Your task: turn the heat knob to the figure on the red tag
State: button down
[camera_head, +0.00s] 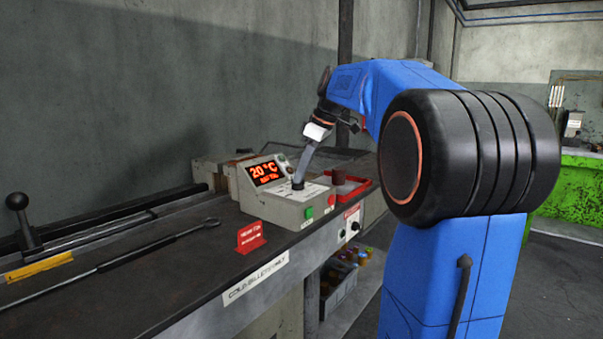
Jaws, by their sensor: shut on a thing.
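The control box (275,208) stands on the bench, with a lit display (267,173) that reads 20 °C above a smaller line I cannot read. The dark heat knob (298,186) sits on the box's sloped top panel. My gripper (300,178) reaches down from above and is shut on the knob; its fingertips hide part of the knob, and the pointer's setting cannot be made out. The red tag (251,237) stands upright on the bench in front of the box; its lettering is too small to read.
A green button (309,212) and a red button (332,199) are on the box's front. A red tray (355,184) lies to its right. A long rod (150,247) and a black-knobbed lever (22,215) are on the left. Bins (340,284) sit below the bench.

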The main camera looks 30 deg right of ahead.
jog(key=c, duration=1.9)
grip_release()
jog(key=shift+o, duration=0.2)
jog(key=v, duration=1.7)
jog(key=shift+r, duration=0.2)
jog(key=s+a+f+m+h, duration=0.1)
jog(key=s+a+f+m, duration=0.1)
jog(key=s+a+f, duration=0.45)
jog(key=s+a+f+m+h, duration=0.1)
jog(key=s+a+f+m, duration=0.2)
jog(key=a+f, duration=0.55)
jog(key=s+a+f+m, duration=0.1)
jog(key=s+a+f, duration=0.1)
jog(key=s+f, duration=0.3)
jog(key=s+a+f+m, duration=0.1)
jog(key=s+f, duration=0.4)
jog(key=f, duration=0.7)
jog(key=s+a+f+m+t+h, duration=0.1)
jog(key=s+a+f, duration=0.1)
jog(key=s+f, duration=0.3)
notch_tip(320, 180, down, 4)
jog(key=shift+a+r, duration=0.1)
jog(key=shift+a, duration=0.25)
